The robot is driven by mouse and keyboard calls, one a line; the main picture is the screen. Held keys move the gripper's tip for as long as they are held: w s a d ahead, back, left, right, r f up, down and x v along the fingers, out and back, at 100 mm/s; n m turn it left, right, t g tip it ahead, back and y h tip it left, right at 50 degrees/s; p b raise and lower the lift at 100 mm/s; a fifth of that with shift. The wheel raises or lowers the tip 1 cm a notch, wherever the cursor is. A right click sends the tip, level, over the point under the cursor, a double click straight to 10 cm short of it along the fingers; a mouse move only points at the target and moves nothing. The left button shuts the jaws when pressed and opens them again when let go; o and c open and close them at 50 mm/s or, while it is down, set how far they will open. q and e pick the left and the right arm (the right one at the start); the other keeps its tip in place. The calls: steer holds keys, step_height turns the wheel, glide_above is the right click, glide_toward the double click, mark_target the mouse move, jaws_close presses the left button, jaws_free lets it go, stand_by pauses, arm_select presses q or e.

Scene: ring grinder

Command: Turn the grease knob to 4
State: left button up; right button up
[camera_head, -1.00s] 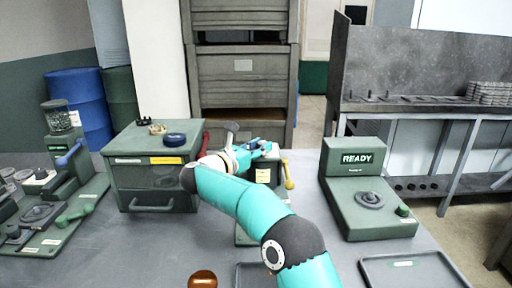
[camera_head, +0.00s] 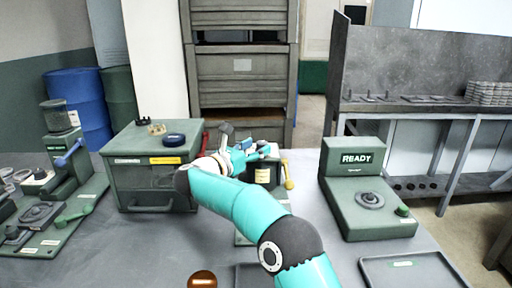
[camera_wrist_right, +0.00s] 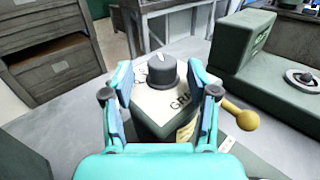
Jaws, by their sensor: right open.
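The grease knob (camera_wrist_right: 162,71) is a dark round knob with a pale pointer mark. It stands on top of a small green box, the grease unit (camera_wrist_right: 150,121), whose pale top plate carries partly hidden lettering. In the right wrist view my right gripper (camera_wrist_right: 162,82) is open, with one finger on each side of the knob and visible gaps. In the head view my right gripper (camera_head: 256,150) is over the grease unit (camera_head: 263,173) and hides the knob. The scale numbers cannot be read. My left gripper is not in view.
A yellow-ended lever (camera_wrist_right: 240,114) sticks out at the unit's right side. The green READY station (camera_head: 365,190) stands to the right, and a green drawer box (camera_head: 150,175) to the left. An empty tray (camera_head: 415,272) lies at the front right.

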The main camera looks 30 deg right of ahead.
steer(key=v, duration=1)
steer(key=shift+a, duration=0.25)
steer(key=shift+r, duration=0.1)
